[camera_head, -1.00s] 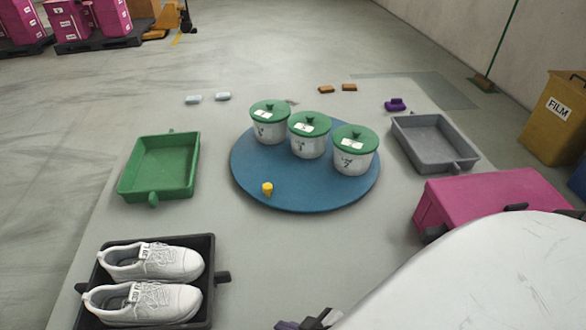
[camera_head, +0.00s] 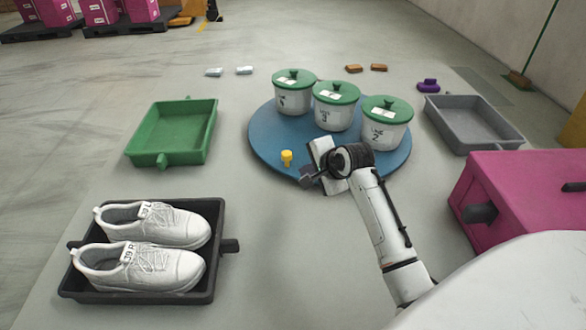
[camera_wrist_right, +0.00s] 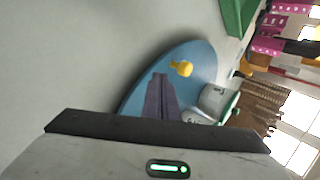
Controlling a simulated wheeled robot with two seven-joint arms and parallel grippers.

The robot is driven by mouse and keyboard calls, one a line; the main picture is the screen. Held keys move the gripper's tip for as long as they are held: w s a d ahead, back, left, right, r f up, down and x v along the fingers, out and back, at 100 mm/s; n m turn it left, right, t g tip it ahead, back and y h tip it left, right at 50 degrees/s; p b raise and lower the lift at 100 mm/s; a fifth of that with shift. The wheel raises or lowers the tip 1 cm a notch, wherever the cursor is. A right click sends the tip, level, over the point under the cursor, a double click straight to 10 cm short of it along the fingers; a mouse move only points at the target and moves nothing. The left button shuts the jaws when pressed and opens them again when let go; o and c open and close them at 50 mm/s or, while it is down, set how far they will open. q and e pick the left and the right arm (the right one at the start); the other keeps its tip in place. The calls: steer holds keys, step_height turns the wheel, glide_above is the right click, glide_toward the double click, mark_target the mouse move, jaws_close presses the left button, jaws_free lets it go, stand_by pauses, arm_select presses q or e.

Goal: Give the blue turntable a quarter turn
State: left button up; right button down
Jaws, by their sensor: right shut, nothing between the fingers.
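The blue turntable (camera_head: 262,137) is a round disc on the table. Several things stand on it: three white pots with green lids (camera_head: 293,92) (camera_head: 335,106) (camera_head: 386,124) along its back and right, and a small yellow peg (camera_head: 287,158) near its front edge. My right gripper (camera_head: 305,177) is at the disc's front edge, just right of the peg. In the right wrist view its dark fingers (camera_wrist_right: 160,95) are together and empty, pointing toward the peg (camera_wrist_right: 182,68) over the disc (camera_wrist_right: 205,62). I cannot tell whether they touch the disc. My left gripper is not in view.
A black tray (camera_head: 228,272) with two white shoes (camera_head: 150,240) is at front left. A green tray (camera_head: 172,133) is at left, a grey tray (camera_head: 474,125) at right. A pink box (camera_head: 525,200) stands at right. Small blocks lie behind the turntable.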

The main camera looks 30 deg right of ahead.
steer(key=b+x, duration=0.1)
steer(key=x, duration=0.5)
steer(key=shift+f, duration=0.1)
steer(key=shift+w+d+b, duration=0.1)
steer(key=shift+w+b, duration=0.45)
steer(key=shift+w, duration=0.6)
steer(key=shift+w+d, duration=0.1)
steer(key=shift+w, duration=0.6)
steer(key=shift+w, duration=0.1)
